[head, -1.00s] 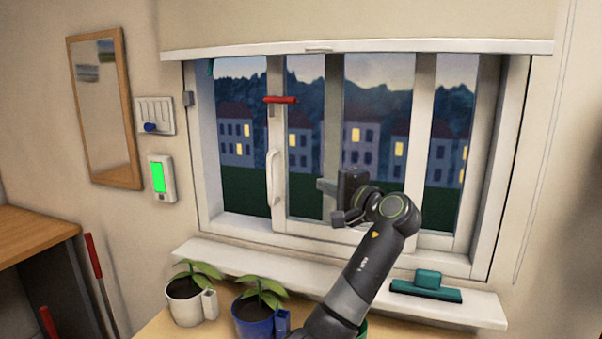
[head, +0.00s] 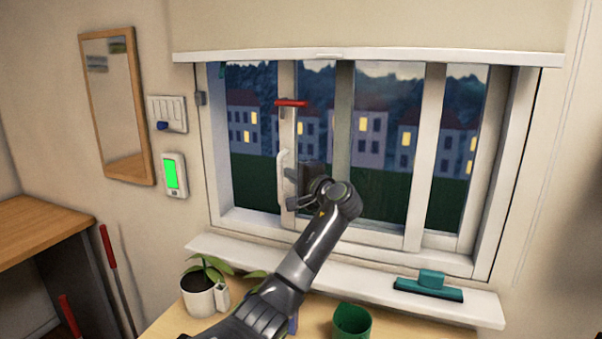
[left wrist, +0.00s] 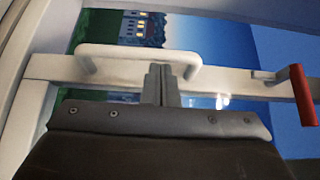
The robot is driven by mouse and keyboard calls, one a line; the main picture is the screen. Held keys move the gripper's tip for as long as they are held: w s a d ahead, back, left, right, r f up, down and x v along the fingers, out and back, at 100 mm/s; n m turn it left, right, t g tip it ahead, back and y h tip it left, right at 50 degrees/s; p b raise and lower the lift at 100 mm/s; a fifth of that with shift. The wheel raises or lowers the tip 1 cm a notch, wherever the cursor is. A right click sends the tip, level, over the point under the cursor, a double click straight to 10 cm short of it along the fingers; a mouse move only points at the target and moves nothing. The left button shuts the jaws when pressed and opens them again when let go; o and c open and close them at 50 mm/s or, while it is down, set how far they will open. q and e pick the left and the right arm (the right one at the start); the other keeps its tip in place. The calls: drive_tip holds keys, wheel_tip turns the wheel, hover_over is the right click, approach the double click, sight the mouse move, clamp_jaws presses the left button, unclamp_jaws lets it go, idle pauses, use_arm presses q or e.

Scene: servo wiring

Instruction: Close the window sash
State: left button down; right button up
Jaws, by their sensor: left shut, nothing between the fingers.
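The window sash (head: 287,82) has pale upright stiles and stands away from the left side of the frame, with a gap between them. A white bar handle (head: 282,178) is on its left stile, with a red lever (head: 291,103) above. My left gripper (head: 293,174) is at the handle's right side, partly hidden by its own wrist. In the left wrist view the shut fingers (left wrist: 160,78) are beside the handle (left wrist: 125,49), overlapping the stile (left wrist: 235,89). I cannot tell whether they touch it. The red lever (left wrist: 303,95) is at the right there. My right gripper is not in view.
The sill (head: 340,263) holds a green squeegee (head: 428,284) at right. A potted plant (head: 197,296) and a green pot (head: 352,321) stand below on the table. A blind (head: 370,30) hangs above. A wall switch panel (head: 167,113) and green-lit device (head: 174,175) are left.

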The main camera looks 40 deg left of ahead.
use_arm(q)
drive_tip(key=shift+d, duration=0.1)
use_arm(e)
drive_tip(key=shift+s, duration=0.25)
use_arm(q)
drive_tip(key=s+a, duration=0.3)
drive_tip(key=a, duration=0.7)
drive_tip(key=s+a, duration=0.3)
drive_tip(key=a, duration=0.8)
drive_tip(key=shift+r+p, duration=0.2)
drive_tip(key=shift+p, duration=0.15)
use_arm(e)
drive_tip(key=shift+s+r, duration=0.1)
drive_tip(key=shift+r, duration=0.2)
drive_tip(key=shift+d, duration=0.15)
